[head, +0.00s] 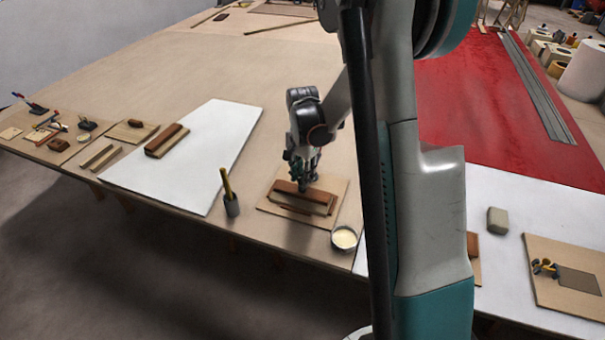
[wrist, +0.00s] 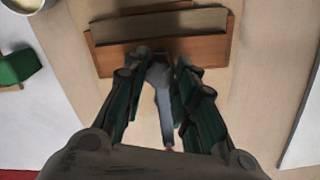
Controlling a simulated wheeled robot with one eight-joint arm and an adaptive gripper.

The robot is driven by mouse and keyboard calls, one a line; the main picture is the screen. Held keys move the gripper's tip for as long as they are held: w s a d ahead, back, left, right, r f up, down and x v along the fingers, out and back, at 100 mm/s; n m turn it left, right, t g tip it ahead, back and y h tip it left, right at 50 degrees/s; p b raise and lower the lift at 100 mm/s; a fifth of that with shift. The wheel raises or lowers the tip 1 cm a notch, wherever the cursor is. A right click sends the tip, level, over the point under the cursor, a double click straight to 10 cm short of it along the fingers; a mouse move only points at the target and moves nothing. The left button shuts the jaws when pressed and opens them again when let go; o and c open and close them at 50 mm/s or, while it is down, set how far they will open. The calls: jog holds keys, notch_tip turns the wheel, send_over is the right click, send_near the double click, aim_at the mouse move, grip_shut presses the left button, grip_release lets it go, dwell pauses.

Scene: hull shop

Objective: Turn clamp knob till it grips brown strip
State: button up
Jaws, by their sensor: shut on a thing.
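The brown strip (head: 292,186) lies with a paler wooden bar (head: 300,198) on a small board (head: 335,192) at the table's front edge. In the wrist view a brown edge (wrist: 165,4) shows behind the pale bar (wrist: 160,25), and a wider brown piece (wrist: 215,48) lies below it. My gripper (head: 306,182) is low over this stack, fingers down. In the wrist view my gripper (wrist: 161,62) is shut at the near side of the stack. A grey-blue part (wrist: 163,100), apparently of the clamp, shows between the fingers. The fingers hide the knob, and I cannot tell whether the clamp touches the strip.
A bowl of cream-coloured stuff (head: 344,239) stands just right of the board, and a dark cup with a yellow handle (head: 231,203) stands left. A white sheet (head: 190,155) lies farther left.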

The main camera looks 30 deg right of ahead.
jog(key=m, duration=0.5)
jog(key=shift+m, duration=0.3)
jog(key=m, duration=0.5)
jog(key=shift+s, duration=0.1)
jog(key=shift+m, duration=0.4)
jog(key=o, duration=1.1)
jog(key=shift+c, duration=0.2)
notch_tip(320, 180, up, 12)
